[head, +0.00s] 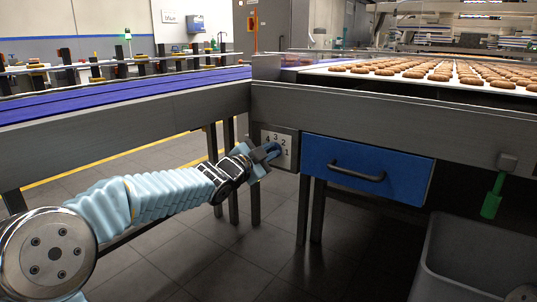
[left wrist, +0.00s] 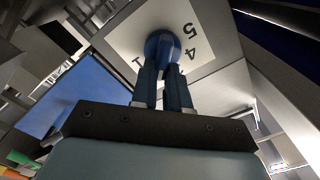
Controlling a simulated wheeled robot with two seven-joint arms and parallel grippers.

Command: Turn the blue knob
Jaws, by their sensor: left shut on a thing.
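The blue knob (left wrist: 162,44) sits on a white dial plate (left wrist: 118,38) printed with numbers. In the head view the dial plate (head: 284,138) is on the front of the grey bench, left of a blue drawer, and the numbers 1 to 4 are readable. My left gripper (left wrist: 164,62) is shut on the knob, its two blue fingers on either side of it. In the head view my left gripper (head: 266,153) reaches the plate from the left and hides most of the knob. My right gripper is not in view.
A blue drawer (head: 366,168) with a dark handle is right of the dial. A green-handled lever (head: 492,196) hangs further right, above a grey bin (head: 470,262). Biscuits lie on a white belt (head: 316,70) above. A blue conveyor (head: 120,96) runs at left.

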